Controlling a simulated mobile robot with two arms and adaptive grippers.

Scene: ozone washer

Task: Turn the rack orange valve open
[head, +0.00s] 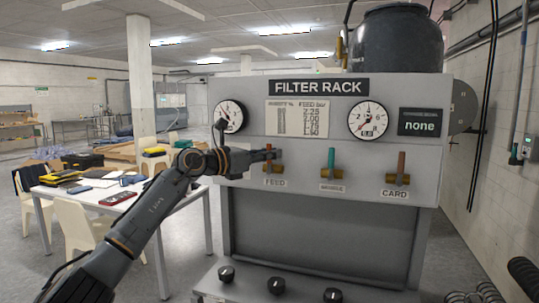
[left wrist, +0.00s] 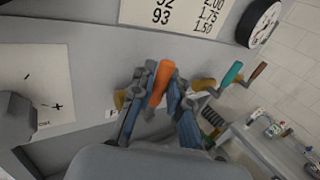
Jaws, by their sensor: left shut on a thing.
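The filter rack (head: 300,235) stands in front of me with a row of three valves. The orange valve (head: 269,150) is the leftmost, above the FEED label, and its handle points up from a brass body. My left gripper (head: 272,155) reaches in from the left and is shut on the orange handle. In the left wrist view the orange handle (left wrist: 160,82) lies between the two blue-grey fingers (left wrist: 158,108). The fingers partly hide the valve body. My right gripper is not in view.
Two gauges and a display reading "none" (head: 419,122) are above. Black knobs (head: 276,285) are below. A white table (head: 95,190) with chairs stands at left.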

